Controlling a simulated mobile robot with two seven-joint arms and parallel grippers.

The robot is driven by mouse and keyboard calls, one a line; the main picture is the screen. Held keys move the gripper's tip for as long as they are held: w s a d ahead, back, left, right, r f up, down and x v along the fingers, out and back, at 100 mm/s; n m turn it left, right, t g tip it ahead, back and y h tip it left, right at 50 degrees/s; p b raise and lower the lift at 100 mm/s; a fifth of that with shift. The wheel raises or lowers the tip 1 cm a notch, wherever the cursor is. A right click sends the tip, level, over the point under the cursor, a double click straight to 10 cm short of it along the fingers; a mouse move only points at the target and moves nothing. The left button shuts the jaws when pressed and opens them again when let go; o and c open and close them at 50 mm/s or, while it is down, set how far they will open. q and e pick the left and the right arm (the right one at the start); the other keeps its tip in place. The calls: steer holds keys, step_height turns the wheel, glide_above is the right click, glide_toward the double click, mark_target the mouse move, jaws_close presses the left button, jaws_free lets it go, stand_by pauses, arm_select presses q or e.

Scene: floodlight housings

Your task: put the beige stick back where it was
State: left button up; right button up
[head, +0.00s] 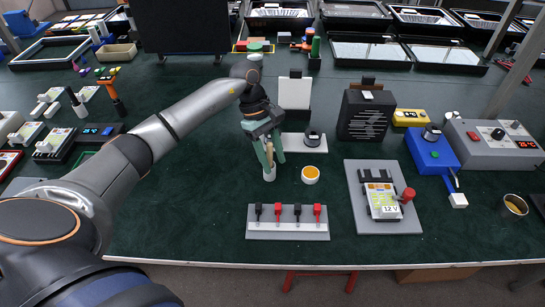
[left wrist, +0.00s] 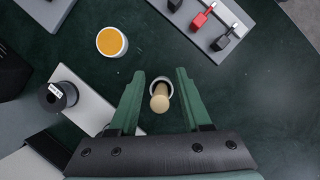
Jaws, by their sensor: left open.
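The beige stick (left wrist: 160,100) shows in the left wrist view, seen nearly end-on, with its lower part in a small white round holder (left wrist: 165,82). In the head view the white holder (head: 269,174) stands on the dark green table, just below my left gripper. My left gripper (head: 269,156) points down with its green fingers apart. In the left wrist view the fingers (left wrist: 158,98) stand on either side of the stick, with a gap on each side. In the head view the fingers largely hide the stick. My right gripper is not in view.
A white cup with orange contents (head: 310,174) stands just right of the holder. A grey board with black and red clips (head: 288,228) lies in front. A spool (head: 312,139) is behind. A grey plate with a 12 V unit (head: 367,218) lies to the right.

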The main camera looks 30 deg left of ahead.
arm_select(q)
steer(key=shift+a+r, duration=0.15)
steer(key=shift+r, duration=0.35)
steer(key=v, duration=1.1)
steer(key=shift+r, duration=0.15)
steer(key=shift+a, duration=0.15)
